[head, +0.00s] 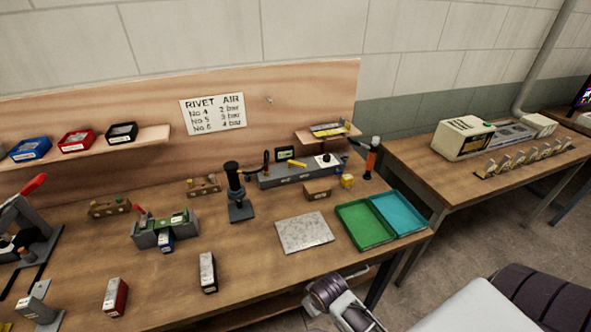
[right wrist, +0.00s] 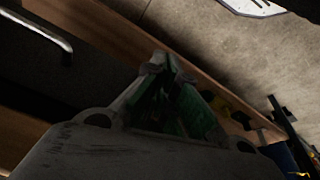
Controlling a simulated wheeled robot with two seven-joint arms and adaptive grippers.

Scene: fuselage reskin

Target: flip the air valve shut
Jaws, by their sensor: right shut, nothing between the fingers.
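A grey air unit (head: 290,174) stands at the back of the bench in the head view. Whether the valve is open or shut is too small to tell. My right gripper (right wrist: 163,66) shows in the right wrist view, shut and empty, with a wooden edge and grey floor behind it. My right arm is low at the bench's front edge in the head view, well away from the lever. My left gripper is out of view.
A grey plate (head: 304,233), a green tray (head: 365,225) and a blue tray (head: 397,212) lie in front of the air unit. A black upright tool (head: 237,190) stands left of it, and an orange-handled tool (head: 372,157) right. A wooden block (head: 318,188) sits close in front.

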